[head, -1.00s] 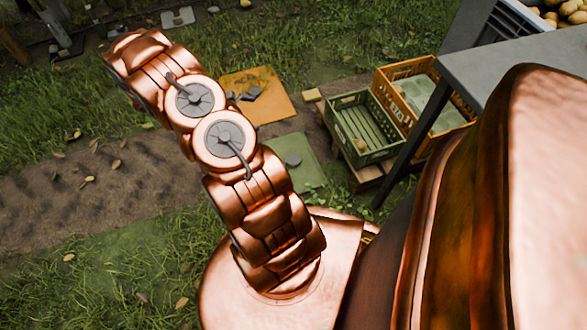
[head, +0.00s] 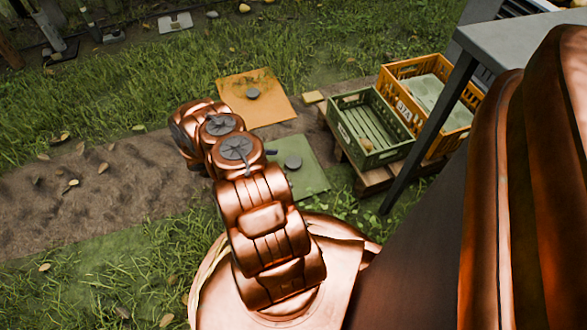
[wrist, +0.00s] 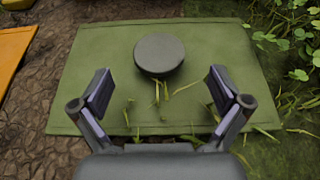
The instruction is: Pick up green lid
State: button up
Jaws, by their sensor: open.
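The green lid (head: 308,180) lies flat on the ground, with a dark grey round knob (head: 293,161) on top. In the head view my arm stands just left of it and hides part of its left side. In the wrist view the green lid (wrist: 215,45) fills the middle, and its knob (wrist: 160,55) is at the upper centre. My gripper (wrist: 160,88) is open and empty. Its fingers are spread left and right, over the near part of the lid. The knob shows beyond and between the fingertips, and I see no contact with it.
An orange lid (head: 275,105) with a grey knob lies behind the green one. To the right, a green crate (head: 383,156) and an orange crate (head: 398,70) stand on a wooden pallet (head: 375,178). A grey table (head: 520,38) stands at upper right. Bare soil lies left.

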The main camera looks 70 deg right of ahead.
aim_at(293, 162)
jog(key=shift+f+b+x, duration=0.2)
jog(key=shift+b+x, duration=1.55)
jog(key=shift+x, duration=1.05)
jog(key=shift+s+d+f, duration=0.15)
jog(key=shift+s+d, duration=0.15)
jog(key=shift+d, duration=0.05)
jog(key=c, duration=1.4)
jog(key=shift+o, duration=0.2)
